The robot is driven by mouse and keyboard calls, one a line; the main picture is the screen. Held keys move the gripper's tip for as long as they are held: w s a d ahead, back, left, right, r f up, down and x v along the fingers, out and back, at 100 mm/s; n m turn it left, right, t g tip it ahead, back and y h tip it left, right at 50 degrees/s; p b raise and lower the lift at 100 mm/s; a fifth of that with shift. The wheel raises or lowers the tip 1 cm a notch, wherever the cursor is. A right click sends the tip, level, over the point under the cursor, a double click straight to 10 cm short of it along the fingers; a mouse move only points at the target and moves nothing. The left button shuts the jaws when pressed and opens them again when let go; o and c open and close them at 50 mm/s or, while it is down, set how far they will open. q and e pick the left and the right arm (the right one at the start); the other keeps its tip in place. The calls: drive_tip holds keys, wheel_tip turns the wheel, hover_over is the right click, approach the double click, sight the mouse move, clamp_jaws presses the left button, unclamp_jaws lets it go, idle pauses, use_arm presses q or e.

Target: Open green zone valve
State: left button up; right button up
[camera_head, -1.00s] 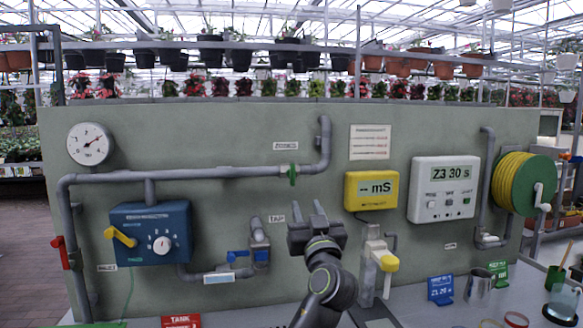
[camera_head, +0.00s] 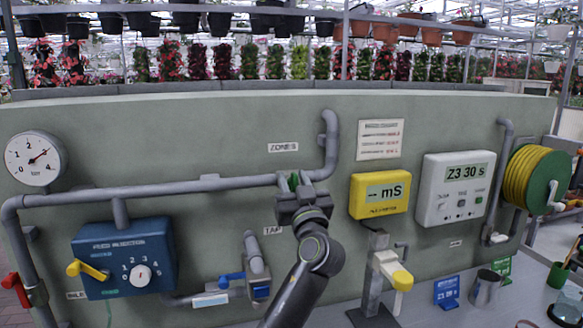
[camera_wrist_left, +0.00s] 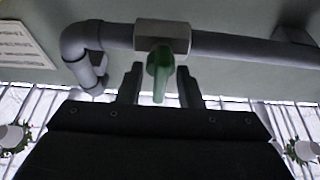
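The green zone valve handle (camera_wrist_left: 160,72) sits on a grey valve body (camera_wrist_left: 163,36) on the horizontal pipe under the ZONES label. In the left wrist view the handle points down between the two fingers of my left gripper (camera_wrist_left: 161,84). The fingers are apart, with a visible gap on each side of the handle. In the head view my left gripper (camera_head: 294,184) is raised at the pipe and covers most of the valve. A bit of the green handle (camera_head: 293,180) shows between the fingers. My right gripper is not in view.
A blue feed injector box (camera_head: 125,257) with a yellow lever hangs at left. A blue-handled tap (camera_head: 232,280) is below the pipe. A yellow mS meter (camera_head: 379,194) and a white timer (camera_head: 455,187) are at right. A pressure gauge (camera_head: 34,158) is at far left.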

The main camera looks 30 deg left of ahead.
use_arm(q)
drive_tip(key=shift+w+a, duration=0.1)
drive_tip(key=shift+s+d+r, duration=0.2)
drive_tip(key=shift+d, duration=0.15)
drive_tip(key=shift+s+d+r, duration=0.1)
drive_tip(key=shift+d, duration=0.05)
drive_tip(key=shift+c, duration=2.1)
clamp_jaws()
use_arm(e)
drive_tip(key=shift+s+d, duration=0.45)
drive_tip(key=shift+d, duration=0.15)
